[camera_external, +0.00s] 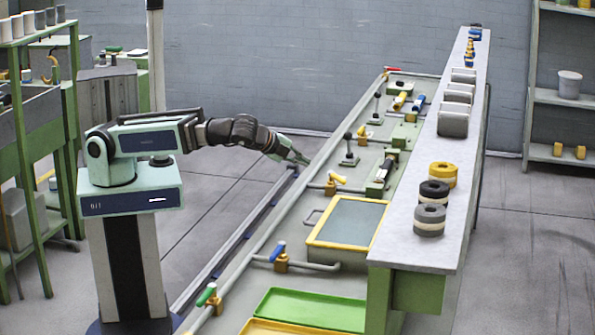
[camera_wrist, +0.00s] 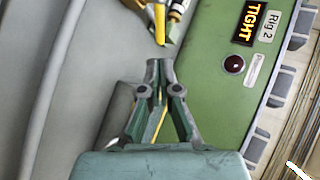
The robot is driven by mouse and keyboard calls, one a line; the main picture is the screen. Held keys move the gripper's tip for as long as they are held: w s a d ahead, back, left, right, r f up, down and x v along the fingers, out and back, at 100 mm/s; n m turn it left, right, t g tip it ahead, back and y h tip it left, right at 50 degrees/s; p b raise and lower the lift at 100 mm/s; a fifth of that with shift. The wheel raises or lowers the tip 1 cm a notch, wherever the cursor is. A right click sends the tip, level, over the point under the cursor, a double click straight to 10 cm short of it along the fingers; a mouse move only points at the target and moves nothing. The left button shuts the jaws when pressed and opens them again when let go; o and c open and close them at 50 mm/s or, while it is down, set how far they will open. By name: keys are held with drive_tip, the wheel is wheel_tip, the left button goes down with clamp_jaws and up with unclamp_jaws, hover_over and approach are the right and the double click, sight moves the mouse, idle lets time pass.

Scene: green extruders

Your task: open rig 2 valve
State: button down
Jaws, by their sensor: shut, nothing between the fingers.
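In the wrist view, a yellow valve handle (camera_wrist: 160,24) on a brass-coloured body shows at the top, just ahead of my fingertips. A green panel (camera_wrist: 215,40) beside it carries a "Rig 2" label (camera_wrist: 269,27), a display reading "TIGHT" (camera_wrist: 249,22) and a dark red button (camera_wrist: 234,64). My gripper (camera_wrist: 159,64) is shut and empty, with a small gap seeming to lie between its tips and the handle. In the external view my gripper (camera_external: 303,159) is over the near edge of the long bench. A yellow-handled valve (camera_external: 336,178) lies close to its right.
Along the bench are another yellow-handled valve (camera_external: 362,132), a blue-handled valve (camera_external: 278,253), a green-handled valve (camera_external: 207,296) and a yellow-rimmed tray (camera_external: 318,243). A raised pale shelf (camera_external: 405,235) with rolls stands behind.

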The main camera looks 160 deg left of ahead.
sight(338, 178)
drive_tip(key=p+x, duration=0.2)
drive_tip(key=x, duration=1)
drive_tip(key=shift+w+a+f+p, duration=0.1)
drive_tip(key=shift+p, duration=0.2)
drive_tip(key=shift+a, duration=0.2)
